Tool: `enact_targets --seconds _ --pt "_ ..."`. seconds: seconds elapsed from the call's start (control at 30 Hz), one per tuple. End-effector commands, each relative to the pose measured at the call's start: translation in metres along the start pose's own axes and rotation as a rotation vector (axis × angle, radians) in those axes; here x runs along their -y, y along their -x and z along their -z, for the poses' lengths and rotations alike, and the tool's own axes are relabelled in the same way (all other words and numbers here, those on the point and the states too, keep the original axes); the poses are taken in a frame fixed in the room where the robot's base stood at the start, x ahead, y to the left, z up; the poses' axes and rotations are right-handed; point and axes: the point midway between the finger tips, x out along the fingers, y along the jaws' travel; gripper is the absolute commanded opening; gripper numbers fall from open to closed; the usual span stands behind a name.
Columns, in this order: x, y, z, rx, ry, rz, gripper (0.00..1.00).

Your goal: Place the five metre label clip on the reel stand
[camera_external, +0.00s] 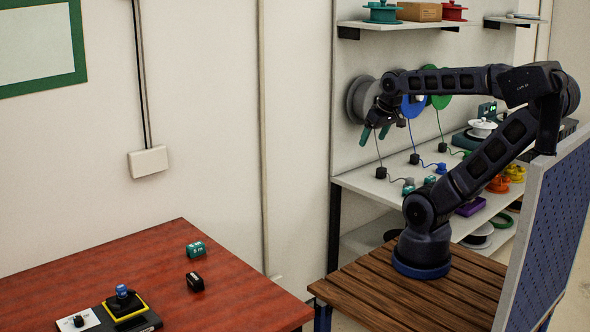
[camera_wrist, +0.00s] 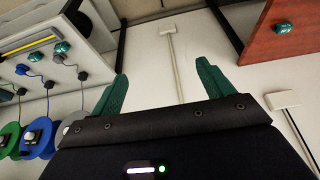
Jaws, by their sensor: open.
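My gripper (camera_external: 375,133) has green fingers and hangs, pointing down, in front of the wall reels. In the wrist view my gripper (camera_wrist: 161,68) is open with nothing between its fingers. A teal block with a pale label (camera_external: 196,249) lies on the red table, well left of and below my gripper; a teal block also shows on that table in the wrist view (camera_wrist: 283,27). A black block with a pale mark (camera_external: 195,282) lies near it. More small teal pieces (camera_external: 430,180) lie on the white bench. I cannot read which label says five metre, nor tell which thing is the reel stand.
The red table (camera_external: 245,305) also holds a black unit with a yellow border and blue knob (camera_external: 124,302). Grey (camera_external: 358,98), blue (camera_external: 414,106) and green (camera_external: 440,101) reels hang behind my arm, with cords to the bench. A blue perforated panel (camera_external: 553,235) stands at right.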

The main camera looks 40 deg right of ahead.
Motion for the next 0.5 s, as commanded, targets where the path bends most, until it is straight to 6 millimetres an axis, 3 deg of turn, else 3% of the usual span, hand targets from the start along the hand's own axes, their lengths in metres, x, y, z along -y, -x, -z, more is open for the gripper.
enact_targets --seconds 0.27,0.5 --pt "0.000 -0.002 0.002 0.006 0.016 -0.006 0.80" --pt "0.002 -0.021 0.024 0.090 0.218 -0.086 0.80"
